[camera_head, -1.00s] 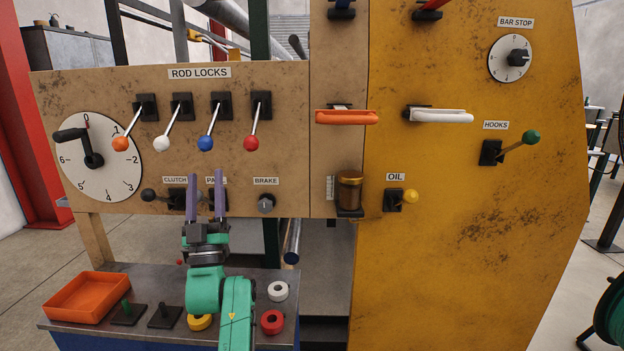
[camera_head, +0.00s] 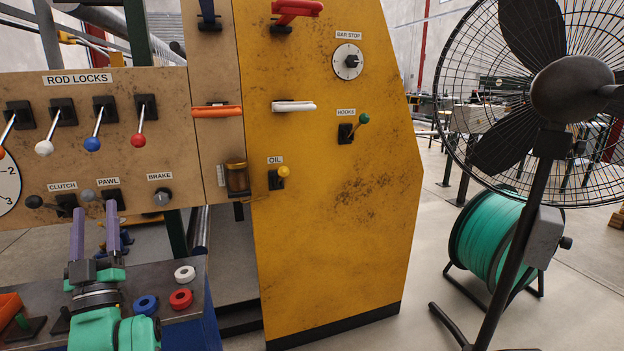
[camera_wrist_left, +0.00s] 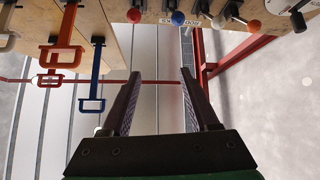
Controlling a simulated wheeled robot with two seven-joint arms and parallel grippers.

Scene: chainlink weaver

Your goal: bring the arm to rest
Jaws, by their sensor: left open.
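My left gripper (camera_head: 95,212) shows at the lower left of the head view, its two purple fingers apart and pointing up, with nothing between them. It stands in front of the control panel, just below the clutch lever (camera_head: 50,205) and the pawl lever (camera_head: 98,195); I cannot tell whether it touches anything. In the left wrist view the gripper (camera_wrist_left: 160,80) is also open and empty, with the panel's levers and handles beyond its fingertips. My green left arm (camera_head: 100,325) comes up over the bench. My right gripper is not in view.
The yellow cabinet (camera_head: 340,220) fills the middle. A fan (camera_head: 572,90) and a green hose reel (camera_head: 490,240) stand right.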

